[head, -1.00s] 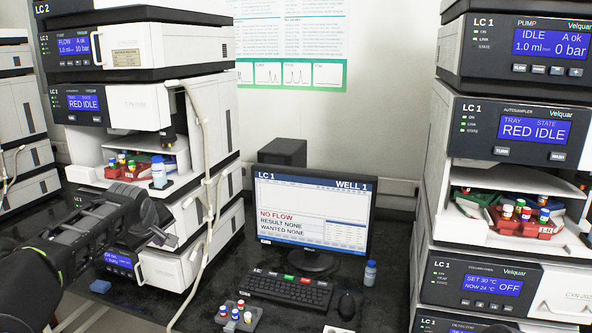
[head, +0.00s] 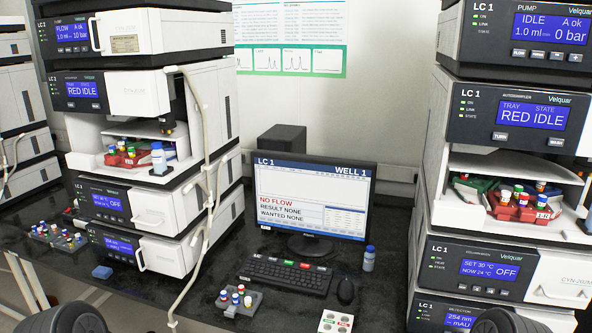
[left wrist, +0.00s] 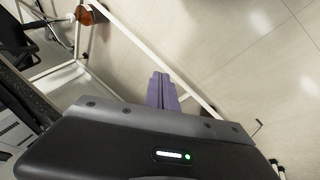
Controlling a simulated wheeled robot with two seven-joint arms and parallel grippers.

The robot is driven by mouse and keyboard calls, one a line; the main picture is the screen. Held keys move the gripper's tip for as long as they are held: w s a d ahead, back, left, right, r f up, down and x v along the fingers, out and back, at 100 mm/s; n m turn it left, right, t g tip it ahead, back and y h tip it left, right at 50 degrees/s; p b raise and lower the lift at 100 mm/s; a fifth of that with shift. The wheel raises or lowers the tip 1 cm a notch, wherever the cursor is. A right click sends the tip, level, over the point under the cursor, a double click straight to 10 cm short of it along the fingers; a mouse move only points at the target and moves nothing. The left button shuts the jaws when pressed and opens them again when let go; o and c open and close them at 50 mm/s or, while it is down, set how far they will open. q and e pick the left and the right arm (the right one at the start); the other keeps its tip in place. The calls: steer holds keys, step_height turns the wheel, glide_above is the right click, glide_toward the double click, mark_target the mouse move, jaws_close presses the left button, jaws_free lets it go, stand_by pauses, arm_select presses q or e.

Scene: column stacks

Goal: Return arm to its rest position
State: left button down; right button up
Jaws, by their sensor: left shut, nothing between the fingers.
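My left gripper (left wrist: 160,78) shows in the left wrist view, its two purple-grey fingers together beyond the dark wrist housing with a green light. It is shut with nothing between the fingers, over pale floor and clear of the bench. In the head view the gripper is out of sight; only dark rounded parts, probably of my own arms, show at the bottom left and bottom right edges. My right gripper is in neither view.
A vial rack (head: 240,303) and keyboard (head: 290,273) lie between. Another vial rack (head: 58,238) sits at left. A white frame (left wrist: 150,50) is near the left gripper.

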arm_select(q)
steer(key=s+d+f+g, duration=0.1)
steer(key=s+f+g, duration=0.2)
steer(key=s, duration=1)
steer(key=shift+s+d+f, duration=0.15)
steer(key=shift+s+f, duration=0.05)
steer(key=shift+s, duration=0.05)
